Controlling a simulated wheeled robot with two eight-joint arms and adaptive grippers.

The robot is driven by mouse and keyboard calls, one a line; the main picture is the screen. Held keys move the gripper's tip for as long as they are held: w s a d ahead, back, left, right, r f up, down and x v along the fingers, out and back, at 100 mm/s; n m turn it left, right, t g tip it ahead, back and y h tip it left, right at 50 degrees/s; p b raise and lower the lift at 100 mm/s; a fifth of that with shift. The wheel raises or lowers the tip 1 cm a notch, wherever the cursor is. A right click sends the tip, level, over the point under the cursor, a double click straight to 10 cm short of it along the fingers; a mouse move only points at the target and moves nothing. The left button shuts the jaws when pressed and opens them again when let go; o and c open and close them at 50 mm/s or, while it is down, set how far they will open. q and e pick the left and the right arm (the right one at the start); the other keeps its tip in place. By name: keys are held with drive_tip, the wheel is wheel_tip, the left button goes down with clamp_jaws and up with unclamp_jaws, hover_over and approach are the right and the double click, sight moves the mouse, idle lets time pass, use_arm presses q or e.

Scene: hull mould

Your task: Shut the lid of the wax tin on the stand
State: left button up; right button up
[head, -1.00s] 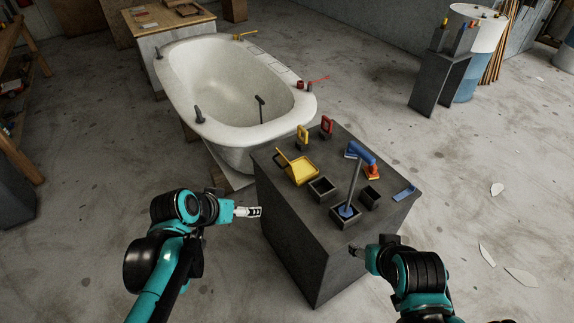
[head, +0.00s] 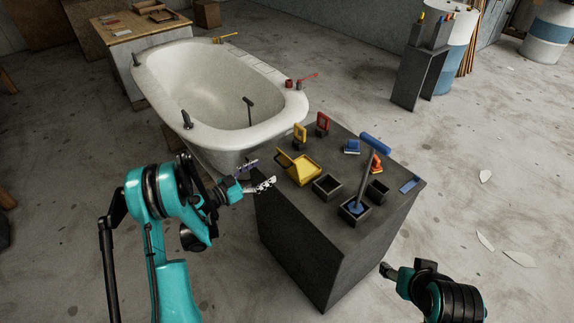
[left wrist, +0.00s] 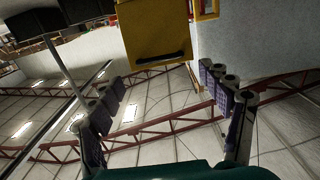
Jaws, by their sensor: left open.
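The wax tin (head: 307,171) is a yellow square box on the dark stand (head: 290,225), near its left edge. Its lid (head: 284,160) stands raised and tilted outward on the left side. In the left wrist view a yellow part of the tin (left wrist: 150,30) with a dark strip shows at the top, ahead of the fingers. My left gripper (head: 257,176) is open and empty, just left of the lid and apart from it; its spread fingers also show in the left wrist view (left wrist: 165,110). My right gripper (head: 386,270) is right of the stand; its jaw state is unclear.
A blue T-shaped tool (head: 374,143) rises from a dark square holder on the stand. An empty dark box (head: 327,188) sits beside the tin. Yellow (head: 300,133) and red (head: 323,123) handles stand behind. A white hull mould (head: 215,90) lies beyond.

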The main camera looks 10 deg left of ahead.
sight(279, 162)
use_arm(q)
drive_tip(key=b+x, duration=0.2)
drive_tip(key=x, duration=0.5)
drive_tip(key=shift+w+d+f, duration=0.1)
drive_tip(key=shift+w+d, duration=0.15)
drive_tip(key=shift+w, duration=0.1)
